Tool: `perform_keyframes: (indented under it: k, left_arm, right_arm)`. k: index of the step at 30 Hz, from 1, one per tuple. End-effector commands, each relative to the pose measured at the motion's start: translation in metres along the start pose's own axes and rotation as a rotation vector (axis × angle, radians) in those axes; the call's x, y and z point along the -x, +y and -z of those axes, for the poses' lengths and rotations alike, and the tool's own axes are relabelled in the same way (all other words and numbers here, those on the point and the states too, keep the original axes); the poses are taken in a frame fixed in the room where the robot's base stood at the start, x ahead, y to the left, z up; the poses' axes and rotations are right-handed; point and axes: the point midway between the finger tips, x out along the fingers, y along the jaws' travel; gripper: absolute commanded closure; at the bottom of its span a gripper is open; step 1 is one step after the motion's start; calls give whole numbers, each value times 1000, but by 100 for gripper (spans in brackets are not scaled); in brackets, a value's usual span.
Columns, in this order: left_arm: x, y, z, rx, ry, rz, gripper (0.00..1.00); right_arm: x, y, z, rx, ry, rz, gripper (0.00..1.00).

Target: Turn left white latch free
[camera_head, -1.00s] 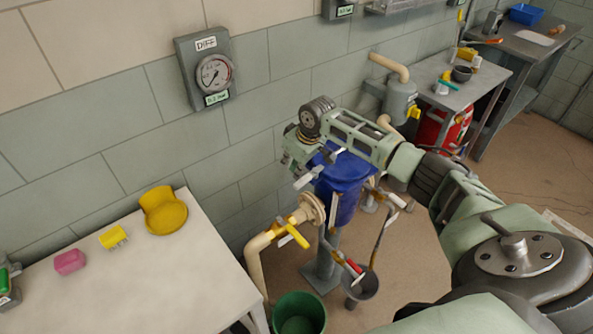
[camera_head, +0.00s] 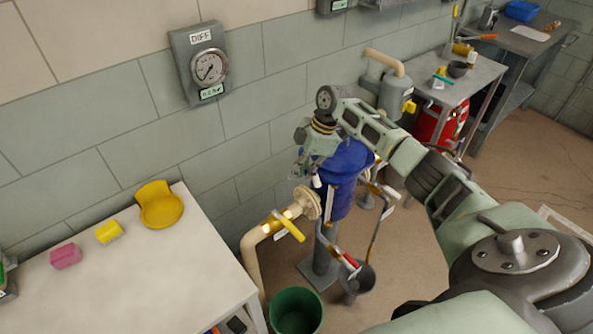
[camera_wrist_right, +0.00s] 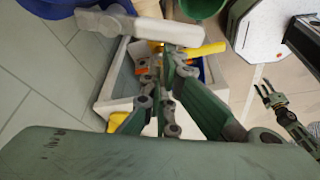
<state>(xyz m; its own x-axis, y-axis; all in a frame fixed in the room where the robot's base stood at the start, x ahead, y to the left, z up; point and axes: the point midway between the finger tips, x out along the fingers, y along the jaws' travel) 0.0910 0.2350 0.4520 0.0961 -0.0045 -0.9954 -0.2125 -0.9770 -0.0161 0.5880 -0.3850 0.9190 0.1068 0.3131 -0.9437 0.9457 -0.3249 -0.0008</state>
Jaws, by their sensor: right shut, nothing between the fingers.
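A blue vessel (camera_head: 342,190) stands by the wall. A pale latch end (camera_head: 317,181) shows at its left side, just under my right gripper (camera_head: 308,168). In the right wrist view a whitish latch (camera_wrist_right: 150,27) lies across the top, in front of the fingers of my right gripper (camera_wrist_right: 167,88). The fingers are shut with nothing between them and are close to the latch; contact cannot be told. The other side of the vessel top is hidden by my right arm. My left gripper (camera_wrist_right: 264,92) shows open and empty at the right of the wrist view.
A pipe with a yellow valve handle (camera_head: 289,226) is just below the vessel. A green bucket (camera_head: 297,310) and a dark bucket (camera_head: 357,278) stand on the floor. A white table (camera_head: 130,270) is at left; a gauge (camera_head: 208,68) hangs on the wall.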

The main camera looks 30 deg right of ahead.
Motion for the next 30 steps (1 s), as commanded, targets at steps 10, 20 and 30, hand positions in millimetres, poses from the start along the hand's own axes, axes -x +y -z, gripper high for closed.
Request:
perform_keyframes:
  k: [10,20,30]
  left_arm:
    - [3,0,-3,0,-6,0,60]
    - [6,0,-3,0,-6,0,60]
    - [7,0,-3,-1,-6,0,60]
  right_arm:
    - [6,-10,-16,52,-1,19,100]
    - [9,-13,-25,51,-1,18,100]
    - [10,-13,-27,51,-1,18,100]
